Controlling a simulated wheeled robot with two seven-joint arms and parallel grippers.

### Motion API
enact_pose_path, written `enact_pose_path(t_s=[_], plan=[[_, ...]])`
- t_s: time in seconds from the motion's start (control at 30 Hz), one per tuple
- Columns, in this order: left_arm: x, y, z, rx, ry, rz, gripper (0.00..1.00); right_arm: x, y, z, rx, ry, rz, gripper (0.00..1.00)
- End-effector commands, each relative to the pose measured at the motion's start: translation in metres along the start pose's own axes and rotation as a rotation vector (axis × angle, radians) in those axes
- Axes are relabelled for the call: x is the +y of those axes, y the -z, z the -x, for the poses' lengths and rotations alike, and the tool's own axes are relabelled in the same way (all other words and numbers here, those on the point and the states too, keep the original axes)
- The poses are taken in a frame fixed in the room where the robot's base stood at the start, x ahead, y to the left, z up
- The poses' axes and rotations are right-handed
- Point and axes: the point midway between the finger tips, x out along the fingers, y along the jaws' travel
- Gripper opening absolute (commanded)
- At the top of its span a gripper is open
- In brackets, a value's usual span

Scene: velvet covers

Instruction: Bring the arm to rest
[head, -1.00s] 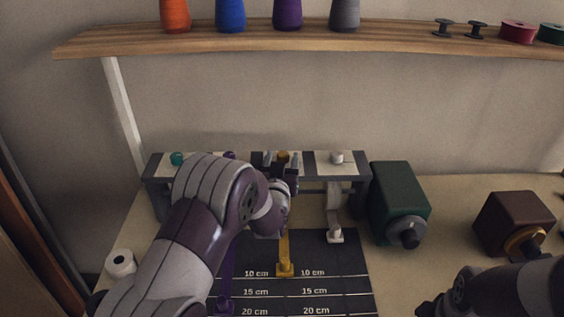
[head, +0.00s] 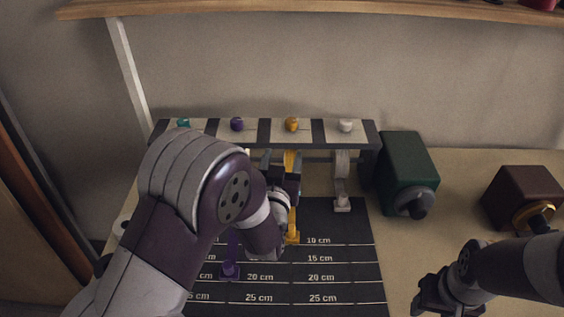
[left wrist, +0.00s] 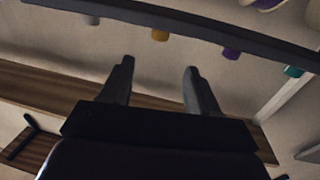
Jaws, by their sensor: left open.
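My left gripper (head: 281,167) is in front of the rack (head: 264,133), close to the upper part of the yellow ribbon (head: 293,233). In the left wrist view my left gripper (left wrist: 158,78) shows two fingers spread apart with nothing between them. I cannot tell from the head view whether it touches the ribbon. My left arm hides part of the rack and the purple ribbon (head: 230,271). My right gripper (head: 436,295) is at the lower right over the table, apart from the rack; its finger opening is not clear.
A white ribbon (head: 342,203) hangs at the rack's right. A dark green box (head: 406,168) and a brown box (head: 522,198) stand to the right. A marked black mat (head: 340,287) lies in front. A wooden shelf (head: 300,12) crosses above. Bare table lies between the boxes.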

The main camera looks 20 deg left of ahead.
Motion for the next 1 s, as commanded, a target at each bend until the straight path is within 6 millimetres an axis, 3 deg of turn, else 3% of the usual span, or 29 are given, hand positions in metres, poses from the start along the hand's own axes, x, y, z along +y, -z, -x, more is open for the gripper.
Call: enact_pose_path(t_s=[0.47,0.57,0.63,0.7,0.8,0.87,1.0], plan=[[0.0,0.0,0.003,-0.002,0.0,0.002,0.61,0.0,0.0,0.0,0.0,0.0,0.0,0.51],[0.003,-0.02,0.004,-0.097,-0.014,0.007,0.61,0.0,0.0,0.0,0.0,0.0,0.0,0.51],[0.009,-0.058,0.016,-0.288,-0.053,0.003,0.61,0.0,0.0,0.0,0.0,0.0,0.0,0.51],[0.017,-0.089,0.039,-0.534,-0.106,-0.006,0.61,0.0,0.0,0.003,0.0,0.0,0.0,0.51],[0.015,-0.107,0.091,-0.896,-0.161,-0.036,0.61,0.0,0.002,0.018,0.0,0.0,0.0,0.51],[0.007,-0.103,0.128,-1.095,-0.178,-0.063,0.61,0.0,0.003,0.028,0.0,0.0,0.0,0.51],[-0.025,-0.06,0.204,-1.455,-0.169,-0.129,0.61,0.0,0.007,0.056,0.0,0.0,0.0,0.51]])
